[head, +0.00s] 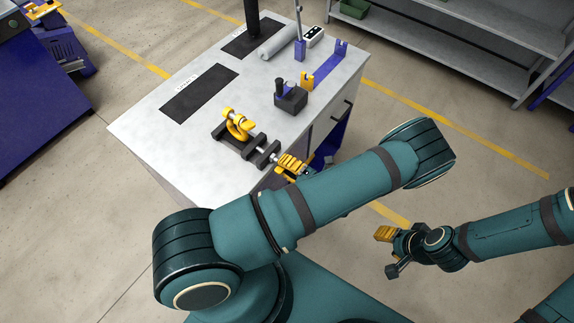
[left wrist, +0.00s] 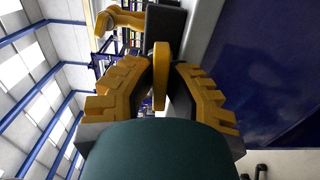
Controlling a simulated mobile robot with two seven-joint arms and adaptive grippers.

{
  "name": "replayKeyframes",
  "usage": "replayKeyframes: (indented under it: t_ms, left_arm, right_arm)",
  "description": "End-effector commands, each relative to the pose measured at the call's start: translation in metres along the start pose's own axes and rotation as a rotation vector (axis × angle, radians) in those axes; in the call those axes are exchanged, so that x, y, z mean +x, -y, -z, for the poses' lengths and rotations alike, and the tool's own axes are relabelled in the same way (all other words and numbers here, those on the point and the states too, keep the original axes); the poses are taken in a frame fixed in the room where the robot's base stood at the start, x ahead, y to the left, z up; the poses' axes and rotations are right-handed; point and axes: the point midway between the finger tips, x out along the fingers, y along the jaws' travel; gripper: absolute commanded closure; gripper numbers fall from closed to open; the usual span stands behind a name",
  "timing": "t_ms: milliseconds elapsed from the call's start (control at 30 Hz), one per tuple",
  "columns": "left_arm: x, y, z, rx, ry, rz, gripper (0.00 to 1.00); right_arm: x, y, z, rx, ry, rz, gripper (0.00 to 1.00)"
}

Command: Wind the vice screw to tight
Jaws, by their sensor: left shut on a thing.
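The vice (head: 232,143), dark with a yellow clamped or fixed part (head: 238,125) on top, sits at the table's near edge. Its screw end points toward me. My left gripper (head: 288,164) is at that end, shut on the yellow vice screw handle. In the left wrist view the handle (left wrist: 160,70) stands upright in the picture between the yellow finger pads of the left gripper (left wrist: 161,90). The dark vice body (left wrist: 166,20) is beyond it. My right gripper (head: 390,252) is open and empty, out over the floor, away from the vice.
The grey table (head: 150,125) carries two black mats (head: 200,93), a dark block with a knob (head: 291,98), a grey roll (head: 279,42) and a blue bracket (head: 328,65). A shelf (head: 455,50) stands at back right. Floor between is clear.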

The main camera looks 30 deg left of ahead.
Motion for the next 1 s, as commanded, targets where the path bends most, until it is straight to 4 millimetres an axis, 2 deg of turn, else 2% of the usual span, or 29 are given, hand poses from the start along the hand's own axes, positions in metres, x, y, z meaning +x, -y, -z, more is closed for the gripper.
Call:
replayKeyframes:
  t_ms: [133, 467, 633, 667, 700, 733, 1000]
  left_arm:
    - [0.0003, -0.0001, 0.0002, 0.093, -0.001, 0.0, 1.0]
    - [0.0003, 0.0, 0.0001, 0.124, -0.001, 0.0, 1.0]
    - [0.0004, -0.0001, 0.0003, 0.322, -0.002, 0.002, 1.0]
    - [0.0, 0.0001, 0.0, 0.313, 0.0, 0.001, 0.74]
    - [-0.0001, 0.0002, -0.0001, 0.309, 0.0, 0.0, 0.6]
    - [0.0, 0.0002, -0.0001, 0.309, 0.0, 0.0, 0.53]
    - [-0.0003, 0.0002, -0.0001, 0.306, 0.0, 0.0, 0.53]
  right_arm:
    - [-0.0013, 0.0005, 0.0001, 0.0, 0.0, 0.0, 0.53]
    - [-0.0015, 0.0006, 0.0002, 0.0, 0.0, 0.0, 0.53]
    - [-0.0039, 0.0015, 0.0004, 0.0, 0.0, 0.0, 0.53]
    - [-0.0034, 0.0013, 0.0004, 0.0, 0.0, 0.0, 0.53]
    - [-0.0032, 0.0012, 0.0004, 0.0, 0.0, 0.0, 0.53]
    - [-0.0032, 0.0012, 0.0003, 0.0, 0.0, 0.0, 0.53]
    - [-0.0031, 0.0012, 0.0003, 0.0, 0.0, 0.0, 0.53]
